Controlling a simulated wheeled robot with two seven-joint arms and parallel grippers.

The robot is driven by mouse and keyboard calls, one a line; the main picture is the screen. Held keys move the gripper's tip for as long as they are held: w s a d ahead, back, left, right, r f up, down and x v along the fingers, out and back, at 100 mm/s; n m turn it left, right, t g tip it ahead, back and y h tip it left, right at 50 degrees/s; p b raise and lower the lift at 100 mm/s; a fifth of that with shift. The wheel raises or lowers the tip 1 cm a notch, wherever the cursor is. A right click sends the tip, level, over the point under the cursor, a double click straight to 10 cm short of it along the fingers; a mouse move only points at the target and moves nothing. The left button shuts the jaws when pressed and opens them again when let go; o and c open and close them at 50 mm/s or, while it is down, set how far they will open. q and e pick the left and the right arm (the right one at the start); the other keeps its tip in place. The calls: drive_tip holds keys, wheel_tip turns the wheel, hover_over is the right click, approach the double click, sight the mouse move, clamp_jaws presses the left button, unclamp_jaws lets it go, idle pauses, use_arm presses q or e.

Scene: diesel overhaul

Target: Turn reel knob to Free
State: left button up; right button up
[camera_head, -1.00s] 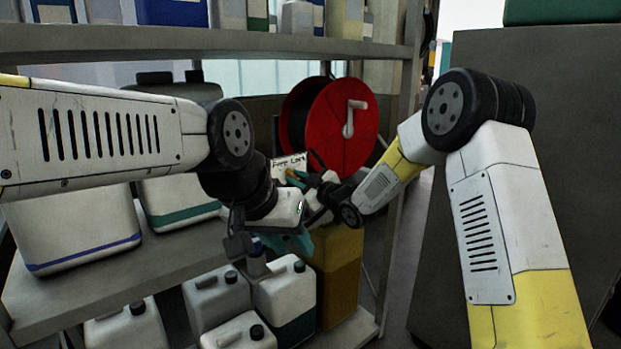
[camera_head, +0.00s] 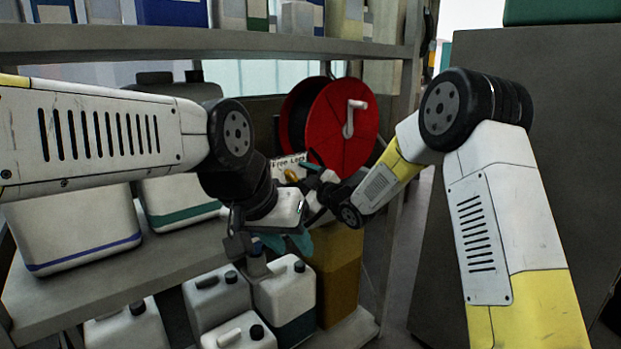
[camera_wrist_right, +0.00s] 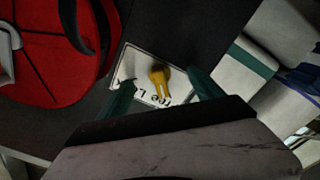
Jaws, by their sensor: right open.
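The yellow reel knob (camera_head: 291,175) sits on a white plate (camera_head: 284,161) marked "Free Lock", just below the red hose reel (camera_head: 340,125). In the right wrist view the knob (camera_wrist_right: 158,78) lies between the two teal fingers of my right gripper (camera_wrist_right: 162,93), with a visible gap on each side. Its narrow end points toward the lettering; which word it marks I cannot tell. In the head view my right gripper (camera_head: 309,172) is beside the plate, partly hidden by its own wrist. My left gripper (camera_head: 284,243) is lower, its teal fingers partly hidden behind its wrist; no object shows in it.
The reel's white crank (camera_head: 350,117) sticks out above the right wrist. White jugs (camera_head: 286,292) crowd the lower shelf, and larger containers (camera_head: 75,235) stand on the middle shelf (camera_head: 100,282). A shelf post (camera_head: 398,200) stands close to the right arm; a grey cabinet (camera_head: 570,130) is at right.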

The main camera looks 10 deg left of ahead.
drive_tip(key=v, duration=0.7)
idle(0.3)
